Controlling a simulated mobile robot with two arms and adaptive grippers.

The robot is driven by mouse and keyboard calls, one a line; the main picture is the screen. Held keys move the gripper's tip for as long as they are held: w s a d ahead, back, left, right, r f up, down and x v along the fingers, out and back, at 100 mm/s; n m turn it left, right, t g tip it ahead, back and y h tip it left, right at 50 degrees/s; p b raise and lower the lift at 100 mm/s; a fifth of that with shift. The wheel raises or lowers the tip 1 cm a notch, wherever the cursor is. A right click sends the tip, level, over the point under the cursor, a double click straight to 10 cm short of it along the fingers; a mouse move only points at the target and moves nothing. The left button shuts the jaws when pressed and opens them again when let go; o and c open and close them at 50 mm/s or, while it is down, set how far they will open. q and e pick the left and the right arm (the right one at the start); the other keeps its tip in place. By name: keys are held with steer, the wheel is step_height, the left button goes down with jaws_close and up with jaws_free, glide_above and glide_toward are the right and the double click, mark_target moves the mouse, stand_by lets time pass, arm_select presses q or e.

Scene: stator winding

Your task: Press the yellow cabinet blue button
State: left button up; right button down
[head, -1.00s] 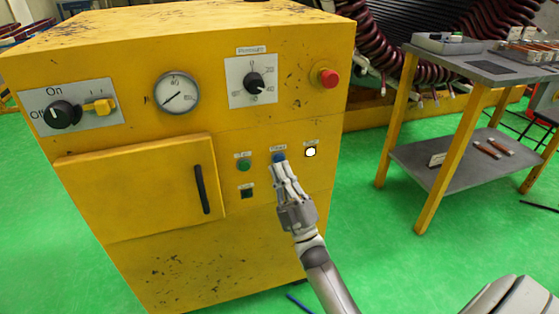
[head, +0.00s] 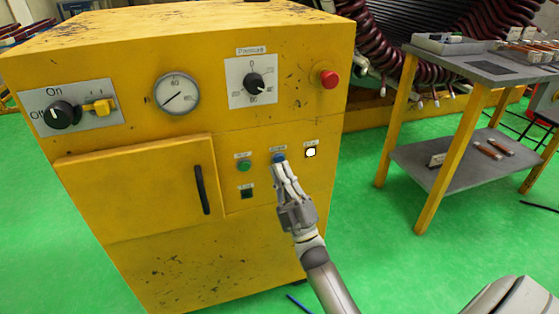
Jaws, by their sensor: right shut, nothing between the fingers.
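The yellow cabinet (head: 270,250) fills the left and middle of the head view. Its blue button (head: 278,157) sits on the front panel under a small label, between a green button (head: 243,166) on the left and a lit white one (head: 310,153) on the right. My right gripper (head: 278,167) is shut and empty, with its fingertips at the lower edge of the blue button. The fingertips cover part of the button; I cannot tell whether they touch it or how far it is pressed. My left gripper is not in view.
The cabinet also bears a red knob (head: 328,79), a pressure dial (head: 253,82), a gauge (head: 177,94), an On/Off switch (head: 61,115) and a door handle (head: 202,189). A grey-topped table (head: 480,66) stands at the right. Green floor lies clear between them.

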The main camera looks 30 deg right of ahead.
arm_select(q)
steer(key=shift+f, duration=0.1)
arm_select(e)
steer(key=shift+w, duration=0.1)
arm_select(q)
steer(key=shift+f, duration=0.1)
arm_select(e)
steer(key=shift+w+d, duration=0.1)
steer(key=shift+w, duration=0.25)
arm_select(q)
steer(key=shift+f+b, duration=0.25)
steer(key=shift+b, duration=0.2)
arm_select(e)
steer(key=shift+w+d, duration=0.1)
steer(key=shift+w, duration=0.25)
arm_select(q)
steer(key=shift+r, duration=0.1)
arm_select(e)
steer(key=shift+s, duration=0.1)
arm_select(q)
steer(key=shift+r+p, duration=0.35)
steer(key=shift+p, duration=0.1)
arm_select(e)
steer(key=shift+s+a, duration=0.2)
steer(key=shift+s, duration=0.5)
steer(key=shift+s, duration=0.1)
